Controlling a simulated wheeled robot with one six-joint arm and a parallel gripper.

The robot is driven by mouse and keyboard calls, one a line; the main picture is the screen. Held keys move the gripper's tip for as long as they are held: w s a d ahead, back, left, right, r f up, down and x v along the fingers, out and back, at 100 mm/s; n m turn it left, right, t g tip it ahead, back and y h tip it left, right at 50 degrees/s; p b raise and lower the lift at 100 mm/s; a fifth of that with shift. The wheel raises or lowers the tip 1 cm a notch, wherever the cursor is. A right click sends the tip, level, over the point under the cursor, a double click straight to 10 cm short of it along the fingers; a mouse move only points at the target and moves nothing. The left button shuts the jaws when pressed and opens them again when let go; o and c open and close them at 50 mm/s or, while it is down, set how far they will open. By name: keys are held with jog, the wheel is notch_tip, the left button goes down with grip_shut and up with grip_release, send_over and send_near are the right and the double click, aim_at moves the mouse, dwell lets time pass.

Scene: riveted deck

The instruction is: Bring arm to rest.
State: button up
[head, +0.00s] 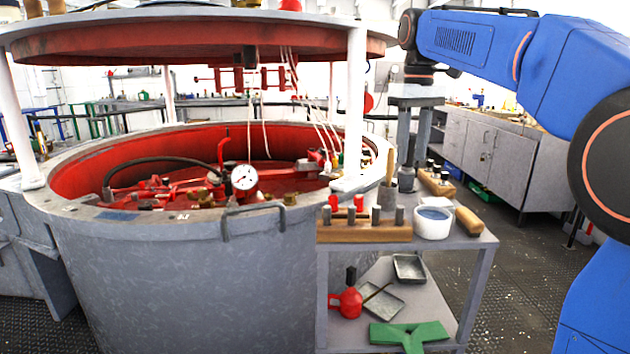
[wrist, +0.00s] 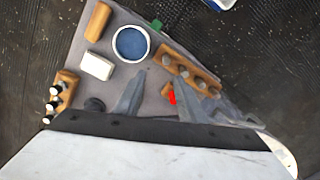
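My blue arm reaches in from the right in the head view. My gripper (head: 413,155) points down above the back of the small grey side table (head: 462,240). In the wrist view my gripper (wrist: 158,82) shows two grey fingers, spread apart with nothing between them. The tabletop lies below the fingers. I cannot tell exactly how high the fingertips are above it.
A wooden rack of grey pegs (head: 365,231), a bowl with blue contents (head: 433,223), a wooden block (head: 468,220) and a rack with dark-topped pegs (head: 437,182) crowd the tabletop. A large grey vat (head: 180,270) stands left. Floor (head: 530,255) is open at right.

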jog(key=s+d+f+m+t, duration=0.2)
jog(key=s+d+f, duration=0.1)
jog(key=s+f, duration=1.2)
jog(key=s+d+f+m+t, duration=0.2)
jog(key=s+d+f+m, duration=0.1)
jog(key=s+f, duration=1.1)
jog(key=s, duration=0.3)
jog(key=shift+s+d+f+t, duration=0.25)
jog(key=shift+d+f+t, duration=0.05)
jog(key=shift+f+t, duration=0.1)
